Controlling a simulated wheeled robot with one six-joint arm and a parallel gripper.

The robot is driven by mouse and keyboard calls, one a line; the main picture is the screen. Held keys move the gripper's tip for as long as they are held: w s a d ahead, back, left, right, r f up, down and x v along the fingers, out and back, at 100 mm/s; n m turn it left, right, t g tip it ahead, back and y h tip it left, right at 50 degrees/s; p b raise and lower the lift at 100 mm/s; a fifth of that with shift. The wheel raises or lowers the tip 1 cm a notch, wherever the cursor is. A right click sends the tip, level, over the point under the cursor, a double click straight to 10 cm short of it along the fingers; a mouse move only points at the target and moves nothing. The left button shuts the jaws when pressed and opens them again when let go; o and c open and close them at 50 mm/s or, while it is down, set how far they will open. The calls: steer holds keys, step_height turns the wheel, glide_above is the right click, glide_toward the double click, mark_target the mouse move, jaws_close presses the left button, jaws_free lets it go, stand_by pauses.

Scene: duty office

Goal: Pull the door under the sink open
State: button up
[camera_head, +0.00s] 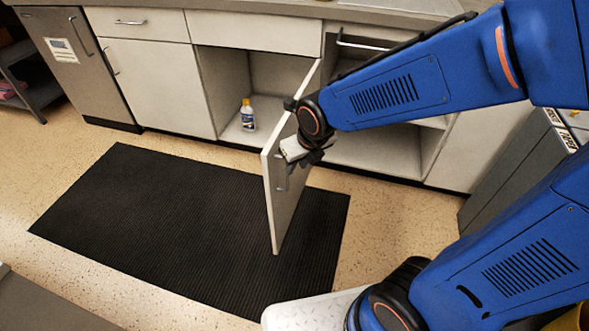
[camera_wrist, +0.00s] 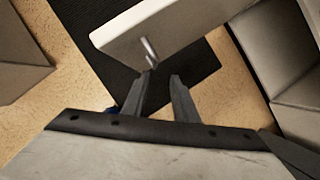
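The off-white cabinet door (camera_head: 283,205) stands swung out, roughly square to the cabinet front, with the open cabinet (camera_head: 225,85) behind it. In the wrist view, the door (camera_wrist: 165,28) fills the upper middle, and its metal handle (camera_wrist: 150,50) sticks out just beyond my left fingertip. In the head view, my gripper (camera_head: 297,163) is at the door's upper outer part, near the handle (camera_head: 283,179). In the wrist view, my gripper's fingers (camera_wrist: 164,78) are spread with nothing between them. The handle appears outside the gap; contact cannot be told.
A bottle with a yellow cap (camera_head: 248,115) stands inside the cabinet. A black ribbed mat (camera_head: 170,225) lies below the door. Closed cabinet doors (camera_head: 160,85) are to the left, and a grey unit (camera_head: 510,155) is at right. Speckled floor is clear around the mat.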

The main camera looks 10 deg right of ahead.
steer(key=shift+v, duration=2.15)
steer(key=s+d+r+n, duration=0.2)
steer(key=s+d+n, duration=0.3)
steer(key=n, duration=0.5)
steer(key=s+d+r+n+h, duration=0.1)
steer(key=s+d+n, duration=0.3)
steer(key=n, duration=0.7)
steer(key=s+d+r+n, duration=0.4)
steer(key=d+n, duration=0.3)
steer(key=n, duration=0.3)
steer(key=shift+s+d+n+h, duration=0.2)
steer(key=shift+s+n+h, duration=0.15)
steer(key=shift+s, duration=0.5)
